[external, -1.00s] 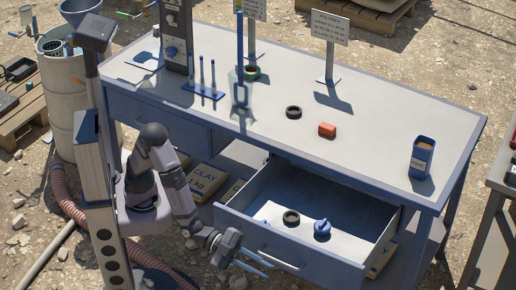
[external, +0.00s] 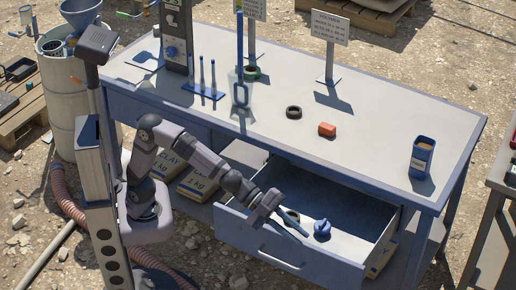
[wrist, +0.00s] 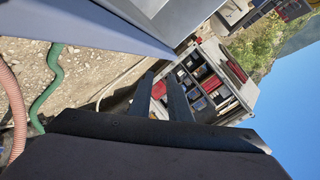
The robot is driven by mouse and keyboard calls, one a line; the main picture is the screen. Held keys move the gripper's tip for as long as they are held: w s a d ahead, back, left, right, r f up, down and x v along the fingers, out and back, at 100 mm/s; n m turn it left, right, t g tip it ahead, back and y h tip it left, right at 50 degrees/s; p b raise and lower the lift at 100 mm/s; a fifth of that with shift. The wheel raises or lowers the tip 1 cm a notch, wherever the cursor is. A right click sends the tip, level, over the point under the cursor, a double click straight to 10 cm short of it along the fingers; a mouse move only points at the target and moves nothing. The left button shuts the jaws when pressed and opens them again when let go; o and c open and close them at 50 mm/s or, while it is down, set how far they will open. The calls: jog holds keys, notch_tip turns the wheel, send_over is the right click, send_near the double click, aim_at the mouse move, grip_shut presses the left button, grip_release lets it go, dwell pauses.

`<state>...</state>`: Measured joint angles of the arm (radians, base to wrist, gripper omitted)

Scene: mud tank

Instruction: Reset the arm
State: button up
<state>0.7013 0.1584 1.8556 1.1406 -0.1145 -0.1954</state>
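My gripper (external: 294,224) is over the front left part of the open drawer in the external view. Its fingers point right and toward the drawer's front, with nothing seen between them. In the wrist view my gripper (wrist: 159,88) shows two dark fingers with a gap between them, so it is open and empty. The blue drawer (external: 262,246) is pulled out below the workbench. A black ring (external: 292,214) lies in it, partly hidden behind the fingers. A blue knobbed part (external: 322,229) sits in it just right of the fingertips. I cannot tell the gripper's exact height above the drawer floor.
The workbench top (external: 390,120) carries a black ring (external: 293,112), an orange-red block (external: 327,130), a blue box (external: 422,155), a blue peg rack (external: 203,91) and signs. Clay bags (external: 198,182) lie under the bench. The wrist view shows a shelf of bins (wrist: 212,85).

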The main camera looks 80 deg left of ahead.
jog(key=w+a+r+n+t+y+p, duration=0.1)
jog(key=w+a+n+y+p, duration=0.15)
jog(key=a+n, duration=0.55)
jog(key=w+a+r+n+t+y+p, duration=0.15)
jog(key=w+a+n+y, duration=0.25)
jog(key=a, duration=0.8)
jog(key=s+a+f+n+g+y+p, duration=0.1)
jog(key=s+a+n+g+y+p, duration=0.15)
jog(key=a+n, duration=0.5)
jog(key=s+a+n+g+y+p, duration=0.2)
jog(key=s+a+n+p, duration=0.25)
jog(key=a, duration=0.65)
jog(key=s+a+f+n+g+h+p, duration=0.1)
jog(key=s+f+n+g, duration=0.1)
jog(key=s+n, duration=0.25)
jog(key=s+a+f+n+g+h+p, duration=0.1)
jog(key=s+a+f+n+g, duration=0.15)
jog(key=s, duration=0.35)
jog(key=s+d+f+m+g+b, duration=0.1)
jog(key=s+f+m+b, duration=0.4)
jog(key=f, duration=0.4)
jog(key=s+f+m+g+b, duration=0.2)
jog(key=s+f+m+b, duration=0.2)
jog(key=s+f+m, duration=0.3)
notch_tip(320, 180, up, 32)
jog(key=p, duration=3.3)
jog(key=shift+w+d+f+n+y, duration=0.15)
jog(key=shift+w+n+y, duration=0.15)
jog(key=shift+w+y, duration=0.1)
